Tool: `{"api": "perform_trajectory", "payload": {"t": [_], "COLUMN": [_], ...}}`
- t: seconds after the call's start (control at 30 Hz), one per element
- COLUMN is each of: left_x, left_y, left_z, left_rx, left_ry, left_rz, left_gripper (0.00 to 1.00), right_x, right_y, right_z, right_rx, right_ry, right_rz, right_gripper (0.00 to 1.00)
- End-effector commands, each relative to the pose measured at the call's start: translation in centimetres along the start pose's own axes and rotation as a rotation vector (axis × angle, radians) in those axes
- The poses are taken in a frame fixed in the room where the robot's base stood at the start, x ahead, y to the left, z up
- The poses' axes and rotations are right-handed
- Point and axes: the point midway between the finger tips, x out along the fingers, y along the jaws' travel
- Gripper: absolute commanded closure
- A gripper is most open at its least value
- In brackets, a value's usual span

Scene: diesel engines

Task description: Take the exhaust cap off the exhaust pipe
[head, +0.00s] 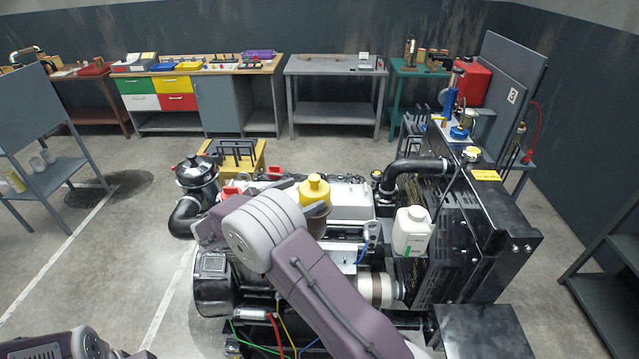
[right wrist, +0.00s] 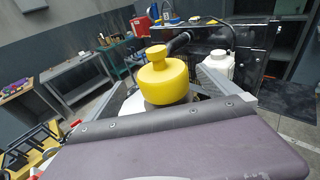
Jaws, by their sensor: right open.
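The yellow exhaust cap (head: 315,189), domed with a small knob, sits upright on top of the engine; it also shows in the right wrist view (right wrist: 163,80). A dark, short part of the exhaust pipe (head: 319,211) shows just below the cap; the rest is hidden by my right wrist. My right gripper (right wrist: 150,95) is open, with grey fingers spread to the two sides of the cap. I cannot tell whether they touch it. In the head view my right wrist hides most of the gripper. Only part of my left arm shows at the bottom left.
A white bottle (head: 411,231) and a black radiator frame (head: 470,215) stand to the right of the cap. A black air filter (head: 197,176) stands to the left. Workbenches (head: 335,66) line the back wall.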

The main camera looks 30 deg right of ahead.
Motion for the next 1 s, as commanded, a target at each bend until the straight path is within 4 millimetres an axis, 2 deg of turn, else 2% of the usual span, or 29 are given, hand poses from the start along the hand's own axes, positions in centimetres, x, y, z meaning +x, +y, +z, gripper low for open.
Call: {"api": "perform_trajectory", "payload": {"t": [0.2, 0.37, 0.53, 0.7, 0.9, 1.0], "left_x": [-2.2, -2.5, -5.5, -5.8, -5.6, -5.6], "left_y": [0.0, 0.0, 0.1, 0.1, 0.1, 0.1], "left_z": [-0.2, -0.2, -0.6, -0.6, -0.6, -0.6], "left_rx": [-0.001, 0.000, 0.000, 0.000, 0.000, 0.000], "left_ry": [0.000, 0.000, 0.000, 0.000, 0.000, 0.000], "left_rz": [0.000, 0.000, 0.000, 0.000, 0.000, 0.000], "left_gripper": [0.64, 0.64, 0.64, 0.64, 0.64, 0.64], "right_x": [3.0, 4.1, 7.0, 8.9, 8.9, 8.9], "right_y": [-0.1, -0.1, -0.3, -0.1, -0.1, -0.1], "right_z": [0.5, 0.1, 0.4, -0.2, -0.4, -0.4], "right_rx": [-0.002, -0.001, -0.004, -0.001, 0.000, 0.000], "right_ry": [0.000, 0.001, 0.003, 0.002, 0.002, 0.002], "right_rz": [-0.004, -0.002, -0.005, -0.001, 0.000, 0.000], "right_gripper": [0.00, 0.00, 0.00, 0.00, 0.00, 0.28]}}
